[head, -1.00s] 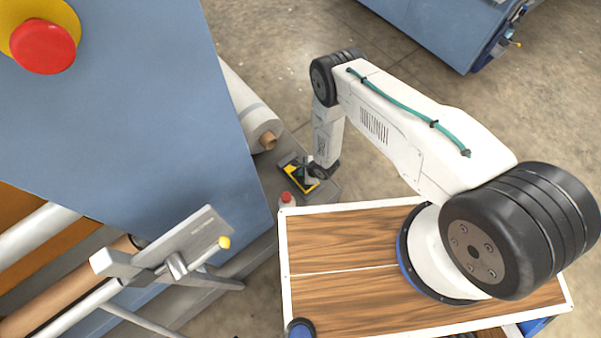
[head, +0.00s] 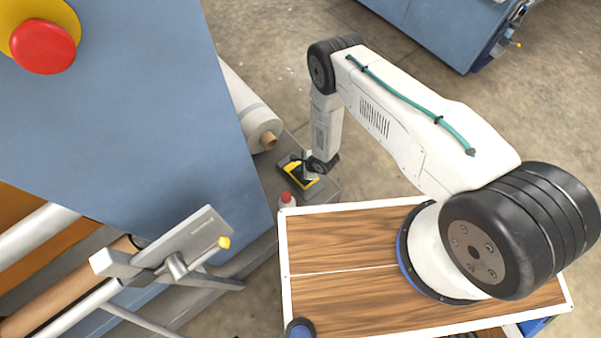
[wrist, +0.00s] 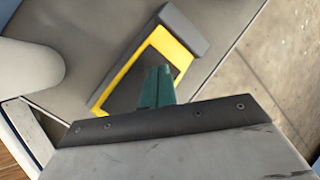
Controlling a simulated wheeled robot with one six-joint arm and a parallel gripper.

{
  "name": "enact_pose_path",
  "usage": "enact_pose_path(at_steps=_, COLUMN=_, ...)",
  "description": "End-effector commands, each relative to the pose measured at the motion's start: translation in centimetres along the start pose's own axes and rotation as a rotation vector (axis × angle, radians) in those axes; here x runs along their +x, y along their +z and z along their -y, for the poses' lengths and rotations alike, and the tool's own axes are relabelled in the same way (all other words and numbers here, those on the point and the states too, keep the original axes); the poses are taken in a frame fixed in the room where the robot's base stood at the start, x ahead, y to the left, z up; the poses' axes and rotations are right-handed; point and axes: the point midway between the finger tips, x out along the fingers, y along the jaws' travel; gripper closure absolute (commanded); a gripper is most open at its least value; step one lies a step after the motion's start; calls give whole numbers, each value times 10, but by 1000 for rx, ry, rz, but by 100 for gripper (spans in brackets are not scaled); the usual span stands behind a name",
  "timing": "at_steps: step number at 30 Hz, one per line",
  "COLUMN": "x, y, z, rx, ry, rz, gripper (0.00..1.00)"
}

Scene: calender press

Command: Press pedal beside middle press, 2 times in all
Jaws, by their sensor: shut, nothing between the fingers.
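The pedal (head: 299,174) is a dark plate with a yellow border, on a grey base strip beside the blue press (head: 140,110). In the wrist view the pedal (wrist: 125,88) shows its yellow frame and a grey bar along its far end. My gripper (wrist: 158,72) has green fingers, held together and empty, over the pedal's dark plate. I cannot tell whether the fingertips touch the plate. In the head view my gripper (head: 308,158) is small and partly hidden by my wrist.
A white roll (head: 258,125) lies at the press side, left of the pedal. A red button (head: 43,46) is on the press. Open concrete floor lies to the right.

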Motion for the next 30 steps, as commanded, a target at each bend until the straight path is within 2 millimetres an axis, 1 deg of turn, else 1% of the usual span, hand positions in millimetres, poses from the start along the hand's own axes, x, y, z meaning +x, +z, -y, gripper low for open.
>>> enact_pose_path(at_steps=4, x=-5, y=4, z=4, rx=0, ry=-1, rz=0, gripper=100)
enact_pose_path(at_steps=12, x=-24, y=18, z=18, rx=-1, ry=-1, rz=1, gripper=100)
enact_pose_path(at_steps=18, x=-34, y=25, z=25, rx=-1, ry=0, rz=0, gripper=100)
enact_pose_path(at_steps=30, x=-35, y=25, z=25, rx=0, ry=0, rz=0, gripper=100)
